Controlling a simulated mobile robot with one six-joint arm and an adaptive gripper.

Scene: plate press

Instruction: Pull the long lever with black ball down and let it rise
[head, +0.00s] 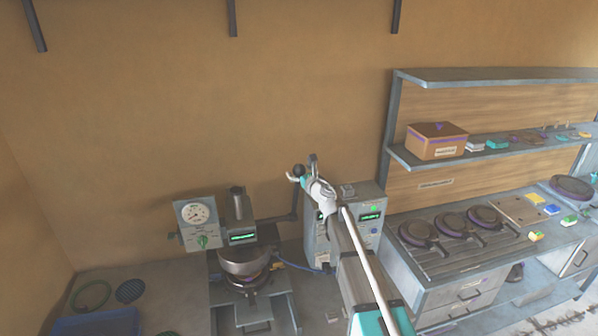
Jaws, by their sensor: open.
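The long lever (295,205) runs out to the right from the press (239,238) and bends upward. Its black ball (299,170) is at the top, in front of the tan wall. My gripper (302,169) is at the ball, with one finger showing to the left and one to the upper right. The jaws are open, and the ball appears between or just beside the fingers. I cannot tell whether they touch it. My arm covers part of the area to the lower right of the lever.
A grey control box (372,238) with a green display stands right of the lever, behind my arm. A gauge panel (197,224) stands left of the press. A blue tray (95,325) is at the lower left. Round plates (450,225) lie on the right counter, below a shelf (490,150).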

